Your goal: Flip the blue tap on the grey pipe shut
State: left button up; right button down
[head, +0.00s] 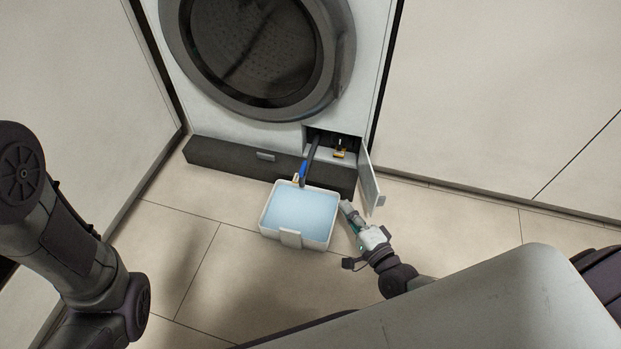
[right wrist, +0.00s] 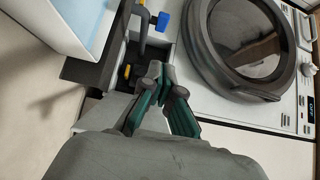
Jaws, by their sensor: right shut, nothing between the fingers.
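The grey pipe (head: 313,148) comes out of the small open compartment at the washing machine's lower right and reaches down to a white tub of water. The blue tap (head: 303,170) sits on the pipe near its lower end, above the tub's back edge. In the right wrist view the blue tap (right wrist: 162,21) shows beside the grey pipe (right wrist: 145,28). My right gripper (head: 346,207) is shut and empty, beside the tub's right side, apart from the tap. In the right wrist view its fingertips (right wrist: 160,76) point toward the compartment. My left gripper is not in view.
The white tub (head: 290,239) stands on the tiled floor, nearly full of water. The compartment's open door (head: 370,182) stands out just behind my right gripper. A yellow part (head: 339,154) sits inside the compartment. The floor left of the tub is clear.

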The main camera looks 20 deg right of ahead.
jog(key=b, duration=0.5)
send_near(305, 168)
jog(key=w+d, duration=0.2)
jog(key=w, duration=0.2)
jog(key=shift+w+a+f+b, duration=0.1)
jog(key=shift+w+a+b, duration=0.15)
jog(key=shift+w+a, duration=0.25)
jog(key=shift+w+a+f+b, duration=0.1)
jog(key=shift+w+a+b, duration=0.15)
jog(key=shift+a, duration=0.5)
jog(key=shift+w+a+r, duration=0.1)
jog(key=shift+w+a, duration=0.15)
jog(key=shift+a, duration=0.05)
